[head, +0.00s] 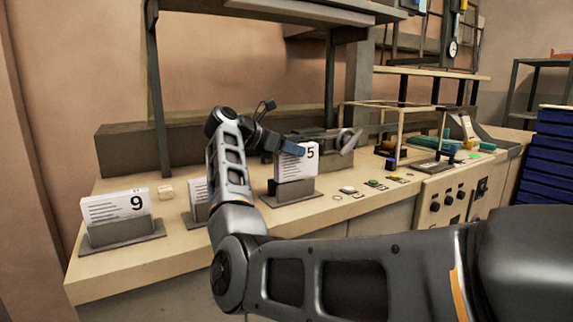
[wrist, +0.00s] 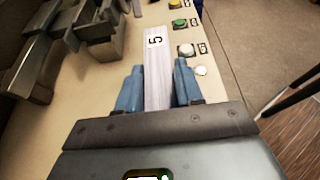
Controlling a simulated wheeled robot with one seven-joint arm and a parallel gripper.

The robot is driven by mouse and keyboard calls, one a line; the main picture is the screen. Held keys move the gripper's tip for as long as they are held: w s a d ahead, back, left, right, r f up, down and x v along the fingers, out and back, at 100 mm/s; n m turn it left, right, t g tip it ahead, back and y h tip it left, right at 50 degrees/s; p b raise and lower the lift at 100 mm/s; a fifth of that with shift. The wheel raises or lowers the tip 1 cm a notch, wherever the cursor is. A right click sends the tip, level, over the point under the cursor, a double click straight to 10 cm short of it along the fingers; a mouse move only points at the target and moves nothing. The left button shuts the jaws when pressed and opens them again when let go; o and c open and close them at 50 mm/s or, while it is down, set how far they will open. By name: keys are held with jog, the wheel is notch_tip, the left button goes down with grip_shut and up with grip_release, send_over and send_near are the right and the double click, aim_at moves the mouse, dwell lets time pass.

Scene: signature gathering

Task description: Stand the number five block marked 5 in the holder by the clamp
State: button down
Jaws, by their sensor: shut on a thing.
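The number five block (head: 298,164), white with a black 5 and lines of text, is upright at the grey holder (head: 290,191) on the bench. The clamp (head: 347,141) is just behind and to the right of it. My gripper (head: 289,148) is shut on the block's upper part. In the wrist view the block (wrist: 157,70) runs between the two blue fingers (wrist: 158,90), with the 5 near its far end. Whether its bottom edge rests fully in the holder cannot be told.
A block marked 9 (head: 115,206) stands in another grey holder at the left. A further holder (head: 197,200) with a block is partly behind my arm. Coloured buttons (head: 372,183) line the bench front to the right. A shelf overhangs the bench.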

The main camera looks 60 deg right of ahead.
aim_at(287, 165)
jog(key=shift+w+a+f, duration=0.4)
jog(key=shift+w+a, duration=0.05)
jog(key=shift+a, duration=0.05)
jog(key=shift+f+p, duration=0.5)
jog(key=shift+f, duration=1.5)
jog(key=shift+f, duration=0.1)
jog(key=c, duration=0.7)
grip_release()
jog(key=shift+r, duration=0.2)
jog(key=b+v, duration=0.2)
jog(key=v, duration=1)
jog(key=shift+f, duration=0.1)
